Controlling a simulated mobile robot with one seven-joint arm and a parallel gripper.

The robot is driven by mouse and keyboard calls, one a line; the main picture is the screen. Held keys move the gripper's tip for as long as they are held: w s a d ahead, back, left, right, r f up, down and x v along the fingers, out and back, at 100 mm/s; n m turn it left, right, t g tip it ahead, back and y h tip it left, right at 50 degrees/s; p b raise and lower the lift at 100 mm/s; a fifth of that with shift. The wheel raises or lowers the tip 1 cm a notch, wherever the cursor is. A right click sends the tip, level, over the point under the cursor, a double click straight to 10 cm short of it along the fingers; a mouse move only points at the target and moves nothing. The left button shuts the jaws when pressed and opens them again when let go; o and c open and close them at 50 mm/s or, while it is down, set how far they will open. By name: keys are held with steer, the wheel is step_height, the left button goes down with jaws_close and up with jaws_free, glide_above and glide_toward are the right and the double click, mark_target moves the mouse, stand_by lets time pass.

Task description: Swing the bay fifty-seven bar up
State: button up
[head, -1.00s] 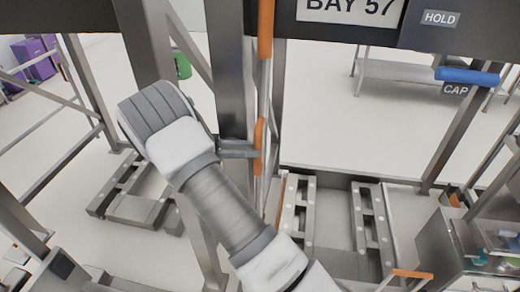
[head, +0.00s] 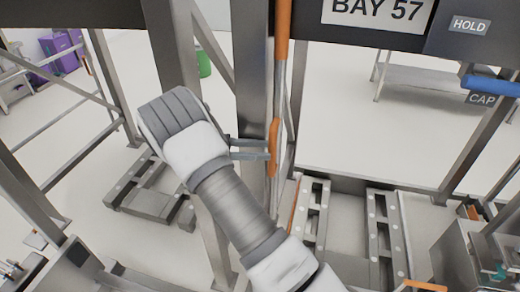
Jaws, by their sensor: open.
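The bay fifty-seven bar hangs upright beside a grey post, below and left of the "BAY 57" sign (head: 377,10). It shows an orange upper part (head: 283,30) and a lower orange grip (head: 273,145). My gripper (head: 268,150) reaches in from the left at the height of the lower grip. Its two thin grey fingers are apart, one above the other in the picture, with their tips at or beside the grip. I cannot tell whether they touch it or whether the grip lies between them. My own arm hides part of the frame below.
A dark panel with a "HOLD" label (head: 469,25) and a blue handle (head: 490,86) by a "CAP" label are at right. Grey rails (head: 311,215) lie on the floor beneath the bay. Grey posts stand close around my arm. Pale floor beyond is open.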

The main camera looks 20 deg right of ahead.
steer(key=shift+d+r, duration=0.1)
steer(key=shift+d, duration=0.2)
stand_by(0.4)
